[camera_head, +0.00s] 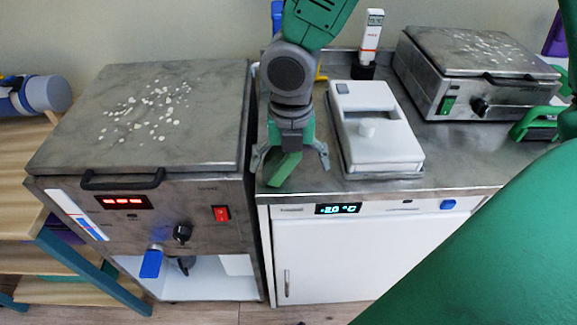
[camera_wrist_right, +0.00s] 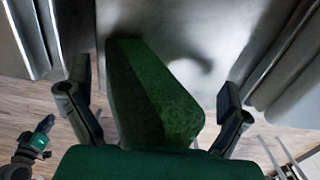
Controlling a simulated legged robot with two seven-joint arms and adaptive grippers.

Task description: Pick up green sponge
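The green sponge (camera_head: 283,170) is a small green block at the front edge of the metal counter (camera_head: 232,0) top, left of the white box. My right gripper (camera_head: 291,160) points down over it, with one finger on each side. The fingers are spread, with gaps to the sponge. In the right wrist view the sponge (camera_wrist_right: 155,95) stands between the two dark fingers (camera_wrist_right: 152,110) and its lower end is hidden by my green gripper body. I cannot tell whether the gripper body touches it.
A white lidded box (camera_head: 376,130) stands close right of my right gripper. A white meter (camera_head: 371,35) and a steel heating unit (camera_head: 475,75) are behind. A larger steel unit (camera_head: 150,115) is on the left, across a narrow gap. The counter front drops to a white cabinet (camera_head: 350,255).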

